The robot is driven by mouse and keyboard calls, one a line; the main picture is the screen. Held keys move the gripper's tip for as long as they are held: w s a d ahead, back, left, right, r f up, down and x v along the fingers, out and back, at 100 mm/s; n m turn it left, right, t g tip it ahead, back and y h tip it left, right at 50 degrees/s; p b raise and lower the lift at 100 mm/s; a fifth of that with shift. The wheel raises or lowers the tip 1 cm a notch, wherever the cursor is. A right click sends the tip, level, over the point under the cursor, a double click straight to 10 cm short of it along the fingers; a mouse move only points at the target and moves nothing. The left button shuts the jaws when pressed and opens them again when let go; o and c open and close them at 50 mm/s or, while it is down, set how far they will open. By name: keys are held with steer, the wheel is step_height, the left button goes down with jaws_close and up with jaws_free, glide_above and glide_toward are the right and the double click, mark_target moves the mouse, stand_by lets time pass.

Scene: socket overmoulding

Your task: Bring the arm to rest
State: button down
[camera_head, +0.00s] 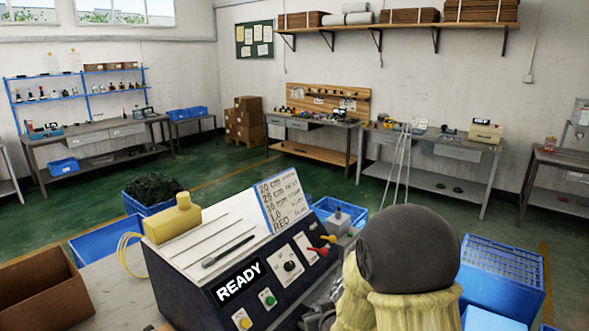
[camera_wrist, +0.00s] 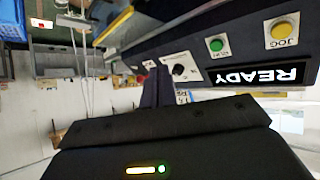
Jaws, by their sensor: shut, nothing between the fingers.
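My gripper (camera_wrist: 158,75) shows in the wrist view with its dark fingers together and nothing between them. In that view it is in front of the control panel of a dark machine, and the picture is upside down. The fingers overlap the panel near a black knob (camera_wrist: 180,69); I cannot tell the gap between them. In the head view the machine (camera_head: 225,296) has a lit READY display (camera_head: 239,283). I cannot make out my gripper in the head view. A large dark ball on a pale yellow body at lower right hides part of the scene there.
A cardboard box (camera_head: 40,290) stands at lower left. Blue crates (camera_head: 100,240) stand on both sides of the machine, one holding dark material (camera_head: 153,188). A handwritten card (camera_head: 284,203) and a yellow block (camera_head: 172,220) are on the machine. Green floor lies open towards the far workbenches.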

steer(key=s+d+r+m+g+h, duration=0.1)
steer(key=s+d+g, duration=0.3)
steer(key=s, duration=0.6)
steer(key=s+d+r+m+g+h, duration=0.1)
steer(key=s+d+g, duration=0.3)
steer(key=s, duration=0.6)
steer(key=shift+s+d+r+m, duration=0.25)
steer(key=shift+s+d+m, duration=0.1)
steer(key=shift+m, duration=0.45)
